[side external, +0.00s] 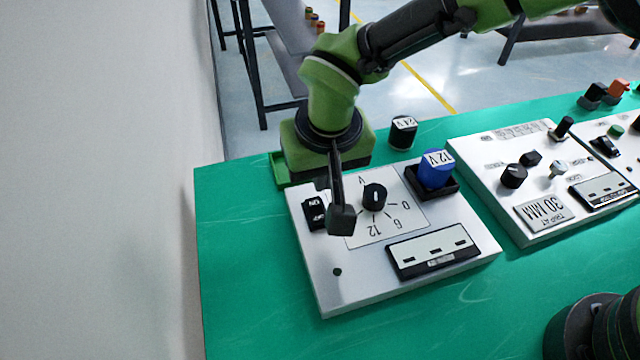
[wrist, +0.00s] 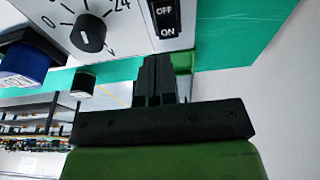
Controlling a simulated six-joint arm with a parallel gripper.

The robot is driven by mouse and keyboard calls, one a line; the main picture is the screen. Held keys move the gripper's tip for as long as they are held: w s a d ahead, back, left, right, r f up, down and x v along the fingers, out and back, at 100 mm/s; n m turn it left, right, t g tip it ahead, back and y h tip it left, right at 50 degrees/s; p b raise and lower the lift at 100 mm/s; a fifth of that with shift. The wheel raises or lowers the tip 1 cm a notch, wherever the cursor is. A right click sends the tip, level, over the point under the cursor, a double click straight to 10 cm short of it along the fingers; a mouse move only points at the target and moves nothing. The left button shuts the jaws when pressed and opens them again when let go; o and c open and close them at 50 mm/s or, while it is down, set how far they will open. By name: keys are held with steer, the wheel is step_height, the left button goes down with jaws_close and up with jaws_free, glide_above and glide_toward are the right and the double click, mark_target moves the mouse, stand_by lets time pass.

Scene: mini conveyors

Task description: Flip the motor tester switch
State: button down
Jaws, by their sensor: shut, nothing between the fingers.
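A white panel with a voltage dial (side external: 362,278) lies on the green table and looks to be the motor tester. Its black ON/OFF rocker switch (side external: 314,213) is at the panel's left edge. The switch also shows in the wrist view (wrist: 165,18), with OFF above ON. My gripper (side external: 342,218) is shut and empty, fingers pointing down over the panel, just right of the switch in the side view. In the wrist view the fingertips (wrist: 157,62) are just below the ON end. I cannot tell whether they touch the panel.
The black dial knob (side external: 374,196) is right beside my fingers. A blue 12V cylinder (side external: 436,168) stands in a black socket on the panel. A black 24V cylinder (side external: 403,132) stands behind it. A second panel (side external: 475,160) is at the right. The table's left front is clear.

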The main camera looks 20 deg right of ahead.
mark_target(321, 203)
steer(key=shift+x, duration=2.05)
steer(key=shift+f, duration=0.25)
steer(key=shift+s, duration=0.1)
steer(key=shift+s+r, duration=0.3)
steer(key=shift+s, duration=0.3)
steer(key=v, duration=1.4)
